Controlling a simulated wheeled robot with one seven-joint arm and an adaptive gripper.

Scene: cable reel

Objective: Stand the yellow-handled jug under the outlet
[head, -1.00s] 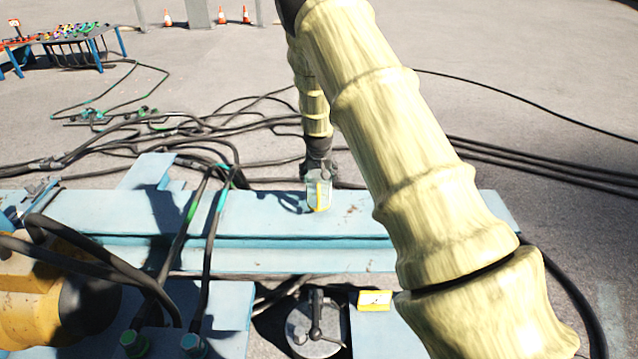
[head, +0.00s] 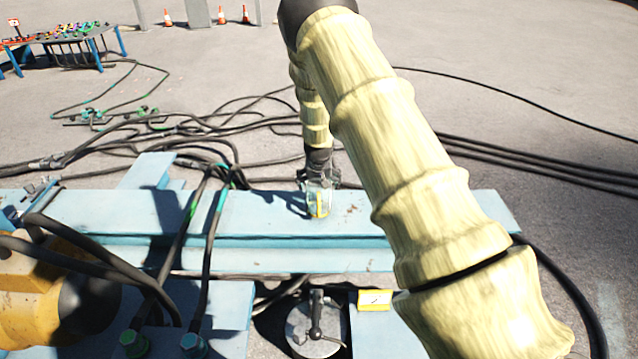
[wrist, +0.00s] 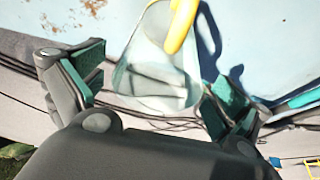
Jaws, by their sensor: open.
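The clear jug (head: 313,207) with a yellow handle (head: 321,204) stands on the light blue beam. My gripper (head: 318,184) is over its upper part, with fingers to its left and right. In the wrist view the jug (wrist: 150,85) lies between the two open fingers of my gripper (wrist: 155,75), with gaps on both sides. Its yellow handle (wrist: 181,25) points away from the palm. I cannot pick out the outlet with certainty.
The blue beam (head: 260,215) runs across the middle, bare around the jug. Black hoses (head: 212,240) cross it on the left. A round grey fitting with a lever (head: 316,325) and a small yellow block (head: 374,300) are in front. Cables (head: 230,125) lie behind.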

